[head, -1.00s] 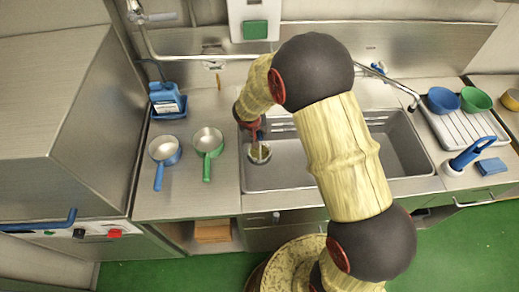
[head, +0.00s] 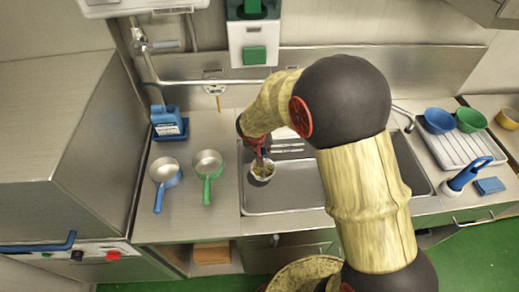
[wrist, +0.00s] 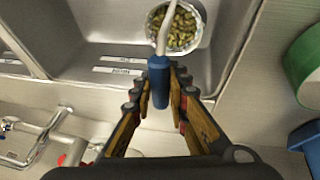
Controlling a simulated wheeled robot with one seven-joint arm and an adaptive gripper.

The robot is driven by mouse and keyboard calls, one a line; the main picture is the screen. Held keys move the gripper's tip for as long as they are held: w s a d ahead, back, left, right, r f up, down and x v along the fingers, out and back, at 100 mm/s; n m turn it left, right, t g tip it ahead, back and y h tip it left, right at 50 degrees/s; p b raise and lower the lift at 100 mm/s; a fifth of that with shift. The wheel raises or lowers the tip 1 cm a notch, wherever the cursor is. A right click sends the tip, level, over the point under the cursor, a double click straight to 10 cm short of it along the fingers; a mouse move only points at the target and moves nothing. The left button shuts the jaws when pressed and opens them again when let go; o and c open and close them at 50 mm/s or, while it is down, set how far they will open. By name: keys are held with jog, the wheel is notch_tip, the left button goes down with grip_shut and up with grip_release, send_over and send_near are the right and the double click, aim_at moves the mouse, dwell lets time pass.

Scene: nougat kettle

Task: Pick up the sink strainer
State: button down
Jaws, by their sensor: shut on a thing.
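The sink strainer (head: 262,171) is a small round metal basket full of greenish-brown bits, with a thin pale stem and a blue handle (wrist: 158,79). It is at the left end of the sink basin (head: 290,196) in the head view, and its basket (wrist: 180,28) shows at the top of the wrist view. My gripper (wrist: 160,88) is shut on the blue handle, one finger on each side, with the basket hanging beyond the fingertips. In the head view my gripper (head: 260,152) is partly hidden by my arm. The gap between basket and basin floor is hard to judge.
A green pan (head: 208,163) and a blue pan (head: 165,171) stand on the counter left of the sink. A tap pipe (head: 190,83) runs along the back wall. A drying rack (head: 462,150) with bowls is at right.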

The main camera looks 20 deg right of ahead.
jog(key=s+d+r+p, duration=0.3)
jog(key=s+r+p, duration=0.1)
jog(key=s+r, duration=0.6)
jog(key=shift+s+d+r, duration=0.25)
jog(key=shift+s+r, duration=0.05)
jog(key=shift+r, duration=0.5)
